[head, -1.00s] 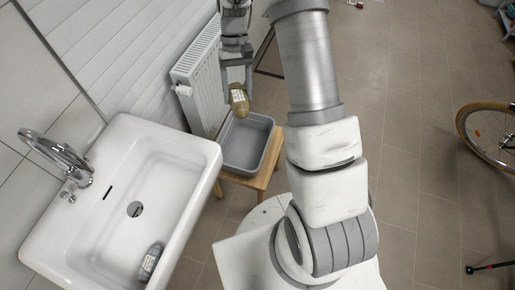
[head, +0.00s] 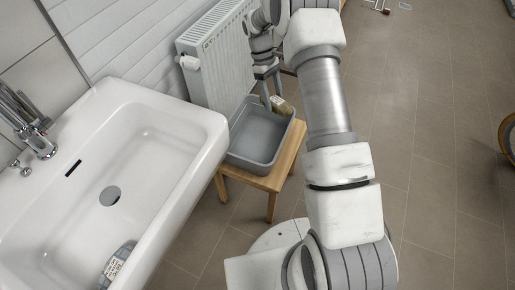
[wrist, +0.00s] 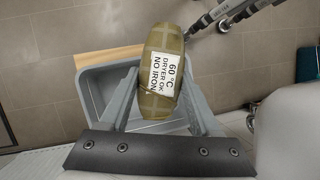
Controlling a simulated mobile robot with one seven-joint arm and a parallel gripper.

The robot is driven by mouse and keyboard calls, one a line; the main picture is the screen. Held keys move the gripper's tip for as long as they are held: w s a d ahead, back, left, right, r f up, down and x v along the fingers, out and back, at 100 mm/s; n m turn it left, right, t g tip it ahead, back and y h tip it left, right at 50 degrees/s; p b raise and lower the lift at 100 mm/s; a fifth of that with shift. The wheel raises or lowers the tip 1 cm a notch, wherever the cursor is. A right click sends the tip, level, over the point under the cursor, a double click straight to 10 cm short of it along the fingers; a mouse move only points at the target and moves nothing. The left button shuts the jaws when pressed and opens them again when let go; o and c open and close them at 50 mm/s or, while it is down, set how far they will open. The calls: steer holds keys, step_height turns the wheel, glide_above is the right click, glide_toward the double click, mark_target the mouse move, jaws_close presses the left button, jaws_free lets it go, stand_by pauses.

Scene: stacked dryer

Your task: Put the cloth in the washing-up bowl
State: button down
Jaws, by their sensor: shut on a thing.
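A rolled olive cloth (head: 282,105) with a white care label is held by my gripper (head: 269,88). In the wrist view the cloth (wrist: 158,50) sits between the two fingers of my gripper (wrist: 162,88), which is shut on it; the label reads 60 °C, dryer OK, no iron. The grey washing-up bowl (head: 250,143) is below, and the cloth overlaps its far right side in the head view. In the wrist view the bowl (wrist: 94,86) lies behind the cloth. I cannot tell how high the cloth is above the bowl's rim.
The bowl stands on a wooden stool (head: 270,182). A white radiator (head: 215,60) is against the wall behind it. A white sink (head: 150,130) at left holds a grey rolled item (head: 118,262) with a label. The tiled floor at right is mostly clear.

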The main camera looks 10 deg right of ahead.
steer(key=w+f+n+t+h+b, duration=0.2)
steer(key=w+f+n+t+b, duration=0.15)
steer(key=f+n, duration=0.65)
steer(key=n+t+b, duration=0.4)
steer(key=n, duration=0.8)
glide_above(258, 142)
steer(key=s+a, duration=0.1)
step_height(258, 142, down, 9)
steer(key=shift+y, duration=0.3)
step_height(258, 142, down, 10)
steer(key=b, duration=0.3)
steer(key=shift+s+a+r+b, duration=0.1)
steer(key=shift+r+b, duration=0.05)
steer(key=shift+b, duration=0.2)
steer(key=shift+f, duration=0.2)
steer(key=shift+c, duration=0.5)
jaws_free()
steer(key=shift+r, duration=0.15)
